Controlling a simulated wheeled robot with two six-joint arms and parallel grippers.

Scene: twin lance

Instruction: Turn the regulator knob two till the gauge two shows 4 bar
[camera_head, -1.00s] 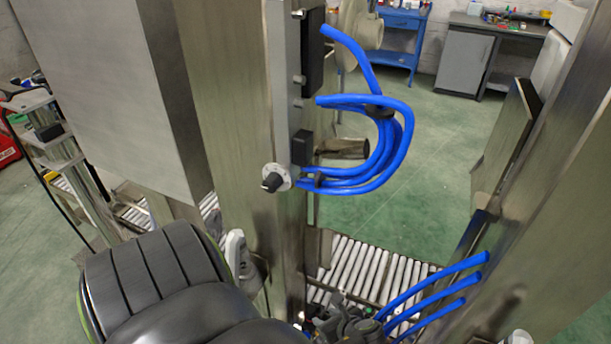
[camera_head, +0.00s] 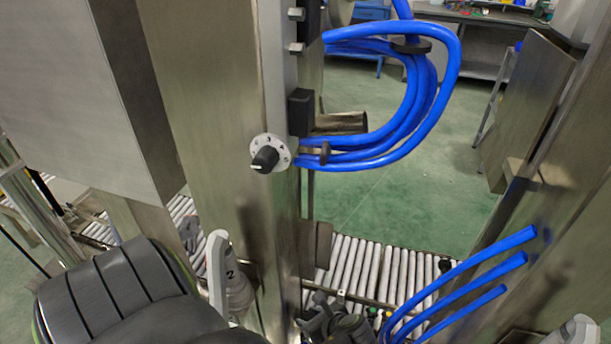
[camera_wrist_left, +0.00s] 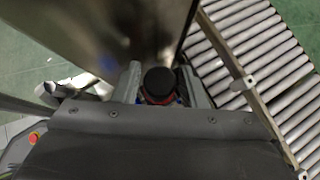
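In the head view, a grey regulator marked 2 (camera_head: 236,284) stands low beside the steel column. A pale finger of my left gripper (camera_head: 217,268) is upright close in front of it. In the left wrist view, a round black knob (camera_wrist_left: 159,82) with red below it is between the two fingers of my left gripper (camera_wrist_left: 162,86). The fingers stand apart around it, and narrow gaps seem to show; contact is unclear. No readable gauge face shows. A pale tip (camera_head: 579,328) at the bottom right of the head view may be my right gripper.
The steel column carries a black selector knob on a white dial (camera_head: 268,154). Blue hoses (camera_head: 432,85) loop to its right, and more blue hoses (camera_head: 460,285) are lower right. A roller conveyor (camera_head: 360,265) runs behind. Green floor (camera_head: 385,205) is open beyond.

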